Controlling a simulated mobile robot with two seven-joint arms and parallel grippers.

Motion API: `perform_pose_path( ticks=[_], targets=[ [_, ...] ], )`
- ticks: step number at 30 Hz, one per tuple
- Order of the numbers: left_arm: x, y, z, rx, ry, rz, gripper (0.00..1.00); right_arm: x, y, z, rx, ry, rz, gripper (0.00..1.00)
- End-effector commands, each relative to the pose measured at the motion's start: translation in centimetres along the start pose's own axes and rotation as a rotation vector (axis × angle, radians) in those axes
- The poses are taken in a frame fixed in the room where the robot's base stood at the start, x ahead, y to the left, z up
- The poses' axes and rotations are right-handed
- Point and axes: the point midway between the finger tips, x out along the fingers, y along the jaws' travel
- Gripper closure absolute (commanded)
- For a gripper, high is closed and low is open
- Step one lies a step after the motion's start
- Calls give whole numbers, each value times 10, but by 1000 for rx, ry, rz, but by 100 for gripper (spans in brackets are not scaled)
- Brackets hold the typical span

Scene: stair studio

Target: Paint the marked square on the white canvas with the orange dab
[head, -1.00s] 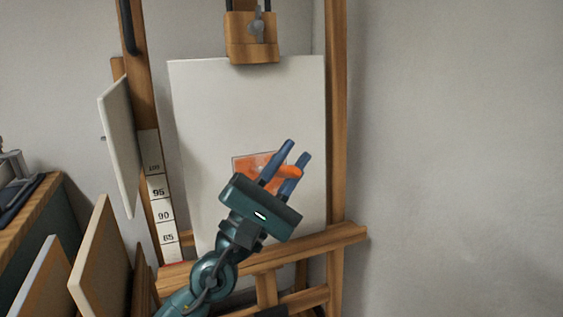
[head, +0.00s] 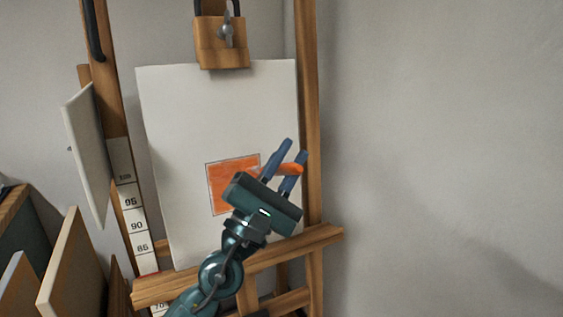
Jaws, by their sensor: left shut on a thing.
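The white canvas (head: 190,115) stands upright on the wooden easel. The marked square (head: 228,175) is on its lower middle, with a thin dark outline and orange over most of its visible inside; a narrow paler margin shows along the edges. My left gripper (head: 294,152), with blue fingers, is in front of the canvas, right of the square, and its body hides the square's lower right part. It is shut on the orange dab (head: 293,169), which shows between and beside the fingers. I cannot tell whether the dab touches the canvas. My right gripper is not in view.
A wooden clamp (head: 221,50) holds the canvas top. The easel's ledge (head: 315,242) runs below, and a measuring strip (head: 131,203) is on the left post. Several panels (head: 68,262) lean at the lower left. The wall at right is bare.

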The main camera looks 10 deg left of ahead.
Motion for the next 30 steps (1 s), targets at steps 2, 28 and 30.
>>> perform_pose_path(
  ticks=[2, 28, 30],
  targets=[
    [2, -2, -1, 0, 1, 0, 100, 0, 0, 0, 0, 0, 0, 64],
    [21, -2, 3, 1, 1, 0, 100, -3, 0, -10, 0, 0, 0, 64],
    [18, 1, 3, 1, 2, 0, 100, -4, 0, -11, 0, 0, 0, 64]
  ],
)
